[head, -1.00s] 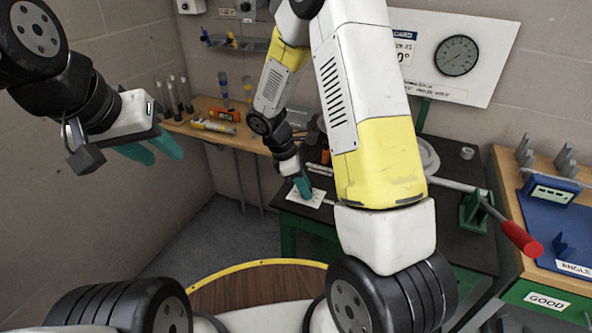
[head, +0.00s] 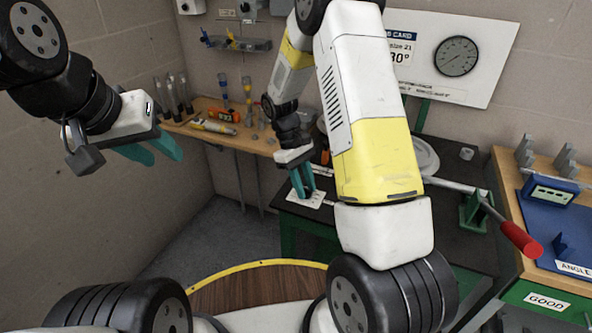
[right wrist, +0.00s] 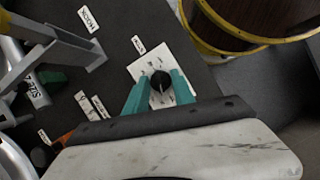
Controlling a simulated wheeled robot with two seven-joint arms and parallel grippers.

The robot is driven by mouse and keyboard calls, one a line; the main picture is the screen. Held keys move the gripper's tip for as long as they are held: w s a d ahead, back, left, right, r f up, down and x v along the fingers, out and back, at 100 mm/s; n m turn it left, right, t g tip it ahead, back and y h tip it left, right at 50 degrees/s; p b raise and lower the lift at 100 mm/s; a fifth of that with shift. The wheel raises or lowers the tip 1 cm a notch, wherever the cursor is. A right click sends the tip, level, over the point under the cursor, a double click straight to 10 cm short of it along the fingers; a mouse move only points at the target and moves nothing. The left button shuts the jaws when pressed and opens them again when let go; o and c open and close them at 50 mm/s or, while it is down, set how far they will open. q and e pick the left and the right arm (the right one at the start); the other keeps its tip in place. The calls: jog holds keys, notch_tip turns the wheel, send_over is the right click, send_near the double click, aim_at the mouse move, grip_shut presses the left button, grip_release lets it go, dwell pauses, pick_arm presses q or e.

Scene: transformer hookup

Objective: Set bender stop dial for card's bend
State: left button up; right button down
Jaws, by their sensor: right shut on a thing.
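The stop dial is a black round knob (right wrist: 160,80) on a white plate (right wrist: 146,62) with small marks, seen in the right wrist view. In the head view the plate (head: 305,202) lies at the near left corner of the dark bench; the knob is hidden there by the fingers. My right gripper (head: 303,190) points down with its teal fingers shut on the knob, one on each side. My left gripper (head: 164,155) is open and empty, in the air at the left. The wall card (head: 402,48) reads "size 21" and an angle ending in "30°", partly covered by my right arm.
The bender's red-handled lever (head: 520,238) sticks out at the right of the dark bench (head: 455,240). A blue angle gauge board (head: 560,225) lies on the right-hand table. A wooden bench (head: 235,138) with tools and tubes stands behind. My right arm covers much of the bender.

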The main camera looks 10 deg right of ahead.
jog(key=shift+m+y, duration=0.4)
jog(key=shift+m, duration=0.4)
jog(key=c, duration=1.1)
grip_release()
jog(key=shift+v, duration=3.9)
jog(key=shift+w, duration=0.15)
